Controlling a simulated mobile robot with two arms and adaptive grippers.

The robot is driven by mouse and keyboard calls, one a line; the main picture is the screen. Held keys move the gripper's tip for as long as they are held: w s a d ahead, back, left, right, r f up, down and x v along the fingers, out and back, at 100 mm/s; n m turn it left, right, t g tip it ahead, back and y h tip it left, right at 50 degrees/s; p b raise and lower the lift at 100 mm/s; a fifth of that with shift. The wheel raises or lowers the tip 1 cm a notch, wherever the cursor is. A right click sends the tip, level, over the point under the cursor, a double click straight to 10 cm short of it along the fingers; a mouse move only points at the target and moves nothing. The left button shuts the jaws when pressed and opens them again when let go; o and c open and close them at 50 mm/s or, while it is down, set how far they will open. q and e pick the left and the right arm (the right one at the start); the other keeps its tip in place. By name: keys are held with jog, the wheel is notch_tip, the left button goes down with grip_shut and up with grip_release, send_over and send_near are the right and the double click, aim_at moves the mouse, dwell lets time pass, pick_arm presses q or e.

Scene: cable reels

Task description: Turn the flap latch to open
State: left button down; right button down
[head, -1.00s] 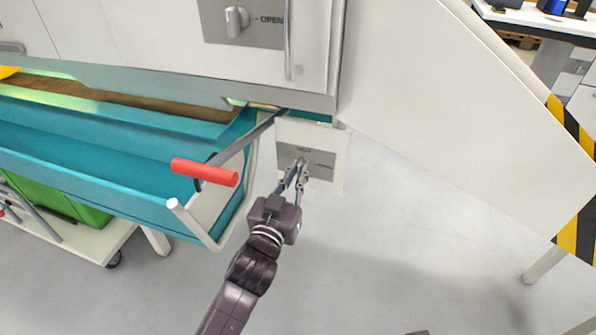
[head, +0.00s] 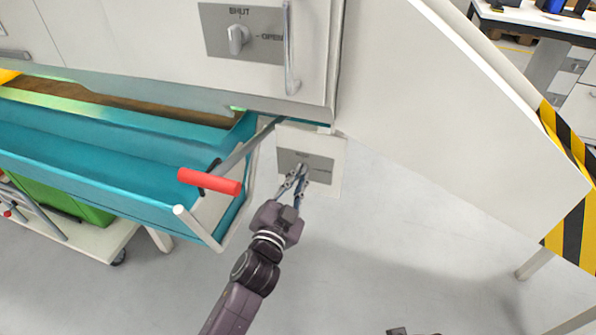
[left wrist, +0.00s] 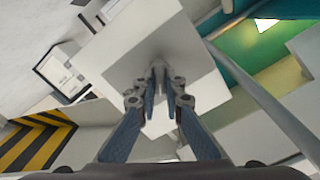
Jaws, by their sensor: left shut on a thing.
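A small white box with a grey label plate (head: 318,162) hangs below the cabinet edge, right of the teal trough. The flap latch (left wrist: 158,68) is a small knob on its face, mostly covered by my fingers. My left gripper (head: 300,174) reaches it from below and is shut on this knob. The wrist view shows both blue fingers (left wrist: 158,98) meeting at the knob. The plate's lettering is too blurred to read surely. A small dark piece at the bottom edge may be my right gripper (head: 398,331); its fingers cannot be made out.
A red-handled lever (head: 210,182) and a bent white bar (head: 195,228) stand close left of my left gripper. Above is another knob (head: 238,38) on a plate marked SHUT and OPEN. A white panel (head: 430,110) slopes away right. The floor below is clear.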

pick_arm(q)
jog(key=m+p, duration=0.1)
jog(key=m, duration=0.2)
jog(key=shift+r+m, duration=0.1)
jog(key=shift+m, duration=1.2)
jog(key=m, duration=0.2)
jog(key=shift+m+p, duration=0.3)
jog(key=shift+p, duration=0.05)
jog(key=shift+m, duration=1.5)
pick_arm(e)
notch_tip(320, 180, down, 8)
jog(key=s, duration=0.1)
jog(key=shift+s+g, duration=0.25)
jog(key=shift+g, duration=0.05)
jog(key=shift+f, duration=0.15)
pick_arm(q)
jog(key=c, duration=2)
grip_release()
jog(key=shift+c, duration=0.2)
pick_arm(e)
jog(key=shift+w, duration=0.1)
pick_arm(q)
jog(key=shift+d+f, duration=0.1)
jog(key=shift+f, duration=0.1)
